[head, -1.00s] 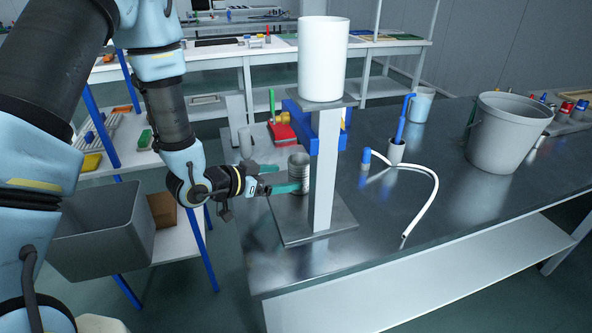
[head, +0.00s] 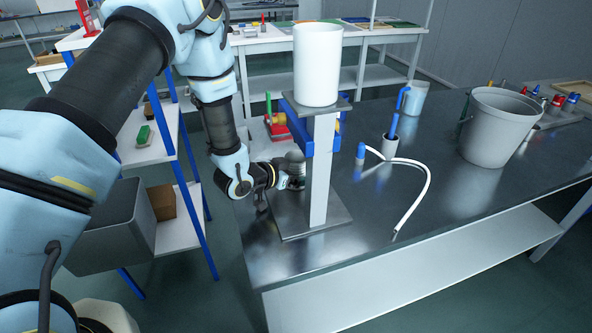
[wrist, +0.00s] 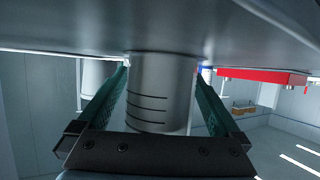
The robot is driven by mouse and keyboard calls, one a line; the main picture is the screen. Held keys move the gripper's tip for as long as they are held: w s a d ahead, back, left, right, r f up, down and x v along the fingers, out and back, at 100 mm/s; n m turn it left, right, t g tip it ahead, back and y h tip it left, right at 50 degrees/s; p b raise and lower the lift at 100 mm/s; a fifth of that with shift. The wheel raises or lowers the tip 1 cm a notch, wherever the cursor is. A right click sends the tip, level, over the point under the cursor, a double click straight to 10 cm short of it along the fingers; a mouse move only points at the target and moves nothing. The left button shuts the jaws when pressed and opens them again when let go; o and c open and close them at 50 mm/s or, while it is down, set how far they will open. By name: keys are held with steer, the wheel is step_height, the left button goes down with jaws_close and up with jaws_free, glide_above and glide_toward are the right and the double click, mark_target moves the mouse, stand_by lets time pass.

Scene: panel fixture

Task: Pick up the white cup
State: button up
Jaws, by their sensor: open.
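A pale grey-white cup with black lines (wrist: 160,95) stands on the bench and shows upside down in the wrist view. My gripper (wrist: 162,85) is open, with its green fingers on either side of this cup; I cannot tell whether they touch it. In the head view the cup (head: 295,156) shows only in part beside the post, and my gripper (head: 296,181) is low behind the post, its fingers mostly hidden. A large plain white cylinder (head: 318,65) stands on top of the post stand. Another whitish cup (head: 416,98) stands farther back.
The post stand (head: 320,185) with its square base is close in front of my gripper. A blue part (head: 306,140) and a red object (head: 277,128) are behind it. A white hose (head: 420,190), a penholder (head: 390,146) and a grey bucket (head: 497,128) are to the right.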

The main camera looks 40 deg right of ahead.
steer(key=c, duration=1.5)
jaws_close()
steer(key=shift+r, duration=0.25)
